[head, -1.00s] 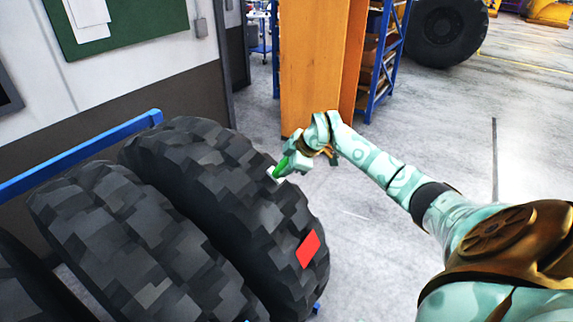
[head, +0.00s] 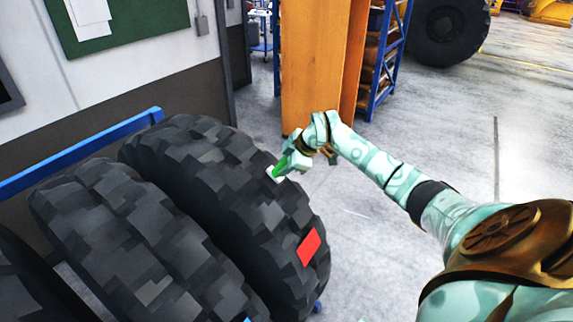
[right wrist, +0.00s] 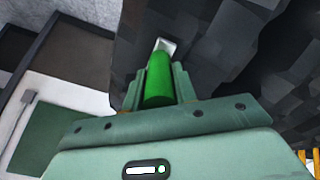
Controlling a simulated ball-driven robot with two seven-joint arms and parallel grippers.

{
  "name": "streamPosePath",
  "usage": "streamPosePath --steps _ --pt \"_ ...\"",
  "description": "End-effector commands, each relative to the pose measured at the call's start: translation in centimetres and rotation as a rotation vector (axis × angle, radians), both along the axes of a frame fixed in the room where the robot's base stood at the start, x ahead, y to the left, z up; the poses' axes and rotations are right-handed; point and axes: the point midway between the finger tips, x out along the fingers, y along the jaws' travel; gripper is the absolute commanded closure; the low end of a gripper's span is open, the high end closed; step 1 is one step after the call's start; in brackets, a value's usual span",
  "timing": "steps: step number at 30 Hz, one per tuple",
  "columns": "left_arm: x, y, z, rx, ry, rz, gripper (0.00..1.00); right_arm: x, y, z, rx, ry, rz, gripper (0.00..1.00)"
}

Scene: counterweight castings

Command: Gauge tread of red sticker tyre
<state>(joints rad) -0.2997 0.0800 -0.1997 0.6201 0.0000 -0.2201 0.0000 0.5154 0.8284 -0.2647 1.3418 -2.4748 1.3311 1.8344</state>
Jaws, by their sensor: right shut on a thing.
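The tyre with the red sticker (head: 309,247) is the rightmost black tyre (head: 230,190) on a blue rack. My right gripper (head: 283,167) is at the tyre's upper right tread. It is shut on a green gauge (right wrist: 159,82) with a pale tip. In the right wrist view the gauge's tip points at the dark tread (right wrist: 215,50) and appears to meet it. The gripper hides part of the gauge, and I cannot tell how deep the tip sits. My left gripper is not in view.
More black tyres (head: 130,235) stand to the left on the rack, whose blue rail (head: 80,152) runs behind them. An orange-brown cabinet (head: 312,75) and a blue shelf (head: 385,60) stand beyond my arm. The grey floor (head: 440,130) to the right is clear.

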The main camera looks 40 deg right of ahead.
Motion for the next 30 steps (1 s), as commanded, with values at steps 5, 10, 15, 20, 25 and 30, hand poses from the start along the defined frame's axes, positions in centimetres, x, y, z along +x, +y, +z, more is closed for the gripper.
streamPosePath --steps 5,10,15,20,25,30 --pt "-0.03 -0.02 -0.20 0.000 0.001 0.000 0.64 0.22 0.04 -0.31 0.000 -0.001 0.000 0.89" --pt "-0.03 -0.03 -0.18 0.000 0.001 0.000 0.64 0.25 0.05 -0.31 0.000 -0.001 0.000 0.89" --pt "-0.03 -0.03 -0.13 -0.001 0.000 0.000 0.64 0.26 0.05 -0.29 0.000 -0.001 0.000 0.89" --pt "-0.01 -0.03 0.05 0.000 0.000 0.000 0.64 0.28 0.06 -0.28 0.000 -0.001 0.000 0.89" --pt "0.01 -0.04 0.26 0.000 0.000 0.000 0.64 0.30 0.07 -0.31 0.000 -0.001 0.000 0.89" --pt "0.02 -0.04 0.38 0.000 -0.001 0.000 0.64 0.31 0.08 -0.36 0.000 -0.001 0.000 0.89"
